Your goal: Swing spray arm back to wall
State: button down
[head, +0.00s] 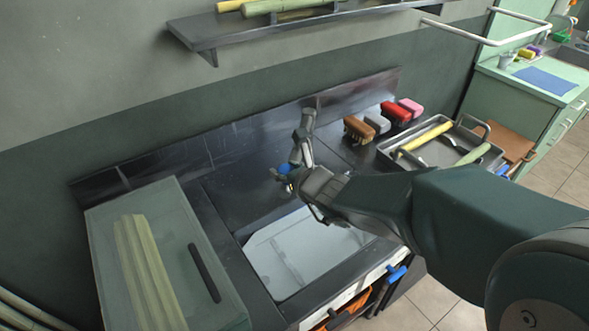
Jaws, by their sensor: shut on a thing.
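The spray arm (304,138) is a slim grey jointed piece standing over the dark counter, near the wall. Its lower end comes down to my gripper, where a small blue part (284,169) shows. My gripper (292,180) is shut on the lower end of the spray arm, above the back edge of the pale basin. The exact contact between the fingers and the spray arm is small and partly hidden by my gripper.
A pale basin (275,262) lies below my gripper. A greenish clear box (196,225) with cane stands left. Several brushes (376,121) and a metal tray (462,160) are right. A shelf (290,24) and a white rail (462,34) are above.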

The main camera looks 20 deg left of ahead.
jog(key=shift+a+f, duration=0.2)
jog(key=shift+a, duration=0.35)
jog(key=shift+d, duration=0.65)
jog(key=shift+c, duration=1)
grip_release()
jog(key=shift+d+r, duration=0.1)
jog(key=shift+a, duration=0.5)
jog(key=v, duration=1.2)
jog(key=shift+a, duration=0.1)
jog(key=shift+c, duration=0.3)
